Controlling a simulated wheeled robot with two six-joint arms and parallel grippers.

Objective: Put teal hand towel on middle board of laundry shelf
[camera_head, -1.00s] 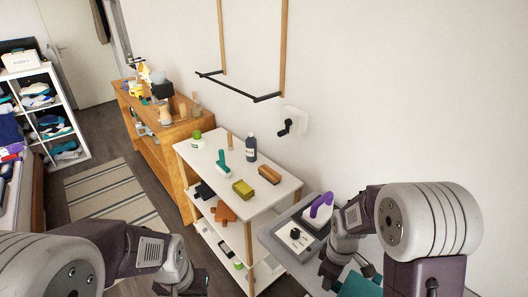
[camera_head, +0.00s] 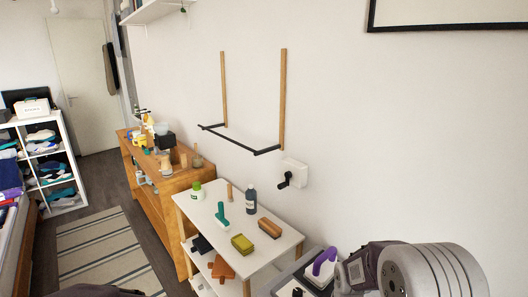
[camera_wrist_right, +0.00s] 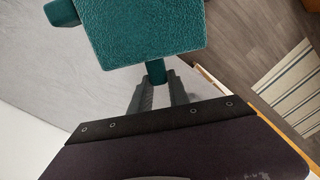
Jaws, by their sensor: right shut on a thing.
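The teal hand towel (camera_wrist_right: 140,28) is a folded textured block at the top of the right wrist view. My right gripper (camera_wrist_right: 157,88) is shut on it. A white shelf unit with wooden posts (camera_head: 205,207), apparently the laundry shelf, stands against the wall at lower middle. An orange object (camera_head: 222,268) lies on its board below the top. That board is partly hidden by the top and cut by the picture's edge. My left gripper is out of view.
A wooden bench (camera_head: 180,183) is behind. Floor shows around the striped rug (camera_head: 100,250).

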